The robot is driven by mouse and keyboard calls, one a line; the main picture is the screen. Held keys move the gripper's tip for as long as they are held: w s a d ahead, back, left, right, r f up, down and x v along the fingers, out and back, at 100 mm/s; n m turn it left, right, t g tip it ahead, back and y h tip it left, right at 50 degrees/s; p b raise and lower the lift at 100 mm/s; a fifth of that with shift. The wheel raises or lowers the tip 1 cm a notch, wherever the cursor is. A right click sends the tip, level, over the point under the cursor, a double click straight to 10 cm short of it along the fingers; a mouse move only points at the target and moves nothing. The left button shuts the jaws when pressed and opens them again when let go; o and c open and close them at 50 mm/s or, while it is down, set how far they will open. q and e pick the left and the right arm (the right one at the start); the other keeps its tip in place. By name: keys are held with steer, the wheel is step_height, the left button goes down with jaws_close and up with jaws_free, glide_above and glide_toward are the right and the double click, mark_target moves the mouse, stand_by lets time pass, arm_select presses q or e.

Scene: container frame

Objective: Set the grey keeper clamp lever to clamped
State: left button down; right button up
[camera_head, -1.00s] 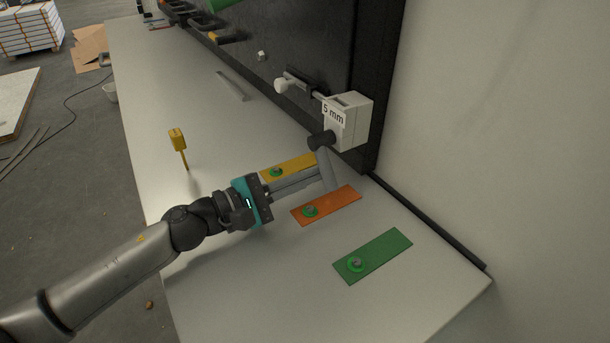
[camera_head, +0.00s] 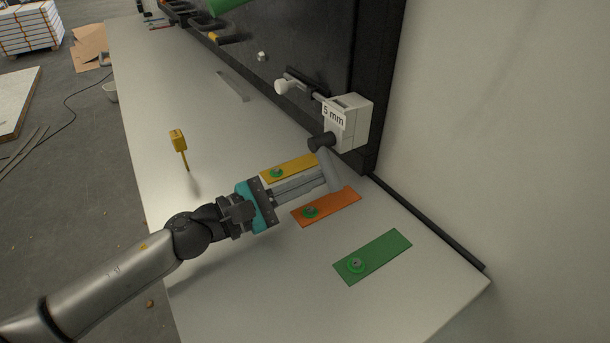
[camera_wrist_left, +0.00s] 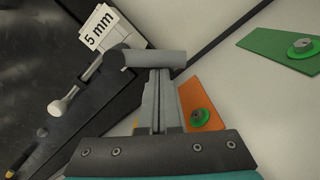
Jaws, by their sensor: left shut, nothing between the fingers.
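The grey clamp lever (camera_head: 329,170) hangs from a black round knob (camera_head: 322,142) on the front of the white box marked "5 mm" (camera_head: 347,121). It tilts down and slightly right. My left gripper (camera_head: 322,184) is shut and empty, with its fingertips at the lever's lower part; they look to be touching, but a small gap cannot be ruled out. In the left wrist view, the lever (camera_wrist_left: 155,58) lies crosswise just beyond the fingertips (camera_wrist_left: 158,78). The box label (camera_wrist_left: 98,27) shows at upper left there. My right gripper is in no view.
Yellow (camera_head: 290,166), orange (camera_head: 328,207) and green (camera_head: 373,256) plates with round green-rimmed fittings lie on the white bench. A white-knobbed rod (camera_head: 282,87) sticks out left of the box. A yellow tool (camera_head: 178,141) stands further left.

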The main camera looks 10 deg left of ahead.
arm_select(q)
steer(key=n+p, duration=0.1)
steer(key=n, duration=0.1)
steer(key=s+d+r+n, duration=0.1)
steer(key=shift+s+d+r+n+p, duration=0.1)
steer(key=shift+r+n+p, duration=0.1)
steer(key=shift+n+p, duration=0.2)
steer(key=shift+s+d+r+n+p, duration=0.15)
steer(key=shift+r+n+p, duration=0.2)
steer(key=shift+n, duration=0.35)
steer(key=shift+s+d+r+n+p, duration=0.15)
steer(key=shift+n+p, duration=0.25)
steer(key=shift+n, duration=0.3)
steer(key=shift+s+d+r+n+p, duration=0.1)
steer(key=shift+r+n+p, duration=0.25)
steer(key=shift+n, duration=0.35)
steer(key=shift+f, duration=0.1)
steer(key=shift+a+f, duration=0.1)
